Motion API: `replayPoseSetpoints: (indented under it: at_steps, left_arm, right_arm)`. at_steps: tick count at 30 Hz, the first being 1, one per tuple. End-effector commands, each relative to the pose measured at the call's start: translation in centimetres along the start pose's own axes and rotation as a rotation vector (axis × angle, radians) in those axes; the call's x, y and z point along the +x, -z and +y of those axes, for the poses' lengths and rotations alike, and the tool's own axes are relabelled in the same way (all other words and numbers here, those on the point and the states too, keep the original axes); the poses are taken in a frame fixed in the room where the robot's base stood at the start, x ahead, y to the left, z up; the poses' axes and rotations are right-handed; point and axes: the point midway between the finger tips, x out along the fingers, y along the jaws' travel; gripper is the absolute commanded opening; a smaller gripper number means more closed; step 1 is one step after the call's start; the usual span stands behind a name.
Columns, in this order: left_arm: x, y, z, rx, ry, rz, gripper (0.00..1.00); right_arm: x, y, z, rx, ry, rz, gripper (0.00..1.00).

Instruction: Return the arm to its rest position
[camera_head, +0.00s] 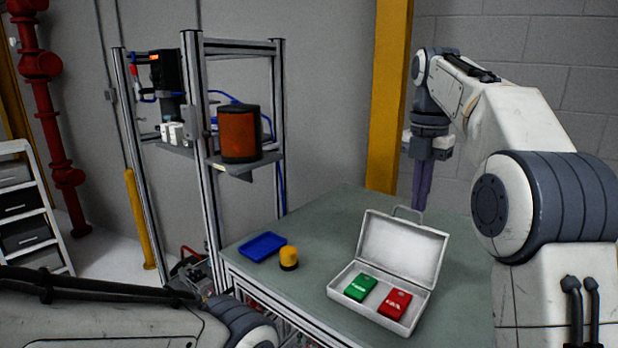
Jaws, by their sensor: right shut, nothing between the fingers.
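My right arm comes in from the right edge and bends down at its wrist. My right gripper (422,207) points down over the back right of the table, behind the open case's lid. It is shut and holds nothing. My left arm lies across the lower left, and its gripper is not in view. The white case (437,291) stands open on the table. A green box (360,288) and a red box (395,304) lie in it.
The grey-green table (330,225) also bears a blue tray (262,246) and a yellow-and-black knob-like object (288,258). A metal frame (205,130) with an orange cylinder (240,135) stands behind at left. A yellow post (388,100) rises behind the table.

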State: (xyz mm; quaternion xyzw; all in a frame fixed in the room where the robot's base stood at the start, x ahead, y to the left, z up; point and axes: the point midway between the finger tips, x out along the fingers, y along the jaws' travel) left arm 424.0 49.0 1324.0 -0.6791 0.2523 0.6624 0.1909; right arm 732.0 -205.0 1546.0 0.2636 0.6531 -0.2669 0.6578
Motion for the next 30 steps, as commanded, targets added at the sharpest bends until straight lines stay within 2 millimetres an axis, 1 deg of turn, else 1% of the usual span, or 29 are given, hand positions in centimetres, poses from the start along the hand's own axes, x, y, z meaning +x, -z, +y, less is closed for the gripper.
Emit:
replayPoseSetpoints:
  at_steps: [1,5,8,11,14,17,18,20,21,22,23,24,26,27,30]
  left_arm:
    - [0.6,0.0,0.0,0.0,0.0,0.001,0.0]
    - [1.5,-0.1,-0.1,0.0,0.0,0.001,0.0]
    - [2.5,-0.1,-0.2,0.0,0.0,0.001,0.0]
    - [3.7,-0.2,-0.3,-0.001,0.0,0.001,0.0]
    - [5.2,-0.3,-0.4,-0.001,0.0,0.001,0.0]
    - [7.3,-0.4,-0.5,-0.001,0.0,0.001,0.0]
    - [8.2,-0.4,-0.6,-0.001,0.0,0.001,0.0]
    - [9.6,-0.5,-0.7,-0.001,0.0,0.001,0.0]
    - [10.5,-0.5,-0.8,-0.002,0.0,0.001,0.0]
    - [11.1,-0.6,-0.8,-0.002,0.0,0.001,0.0]
    - [11.8,-0.6,-0.8,-0.002,0.0,0.001,0.0]
    - [12.7,-0.7,-0.9,-0.002,0.0,0.001,0.0]
    - [13.9,-0.7,-1.0,-0.002,0.0,0.001,0.0]
    - [14.7,-0.8,-1.1,-0.002,0.0,0.001,0.0]
    - [16.4,-0.8,-1.2,-0.003,0.0,0.001,0.0]
  right_arm:
    - [0.6,0.5,0.1,0.023,-0.003,-0.001,0.0]
    - [2.2,2.1,0.9,0.102,-0.008,0.001,0.0]
    - [3.9,3.8,1.7,0.18,-0.013,0.005,0.0]
    - [6.0,5.9,2.4,0.274,-0.018,0.01,0.0]
    - [8.8,8.7,3.0,0.392,-0.023,0.017,0.0]
    - [12.7,12.5,3.3,0.551,-0.028,0.028,0.0]
    - [14.6,14.3,3.2,0.626,-0.031,0.034,0.0]
    - [17.5,17.1,2.8,0.75,-0.031,0.044,0.0]
    - [19.5,18.9,2.4,0.832,-0.032,0.052,0.0]
    - [21.0,20.3,1.9,0.894,-0.031,0.057,0.0]
    - [22.5,21.6,1.4,0.957,-0.03,0.062,0.0]
    - [24.5,23.3,0.5,1.041,-0.027,0.069,0.0]
    - [27.6,25.7,-1.0,1.166,-0.022,0.078,0.0]
    - [29.6,27.2,-2.1,1.248,-0.018,0.084,0.0]
    - [34.0,30.1,-5.0,1.435,-0.007,0.097,0.0]
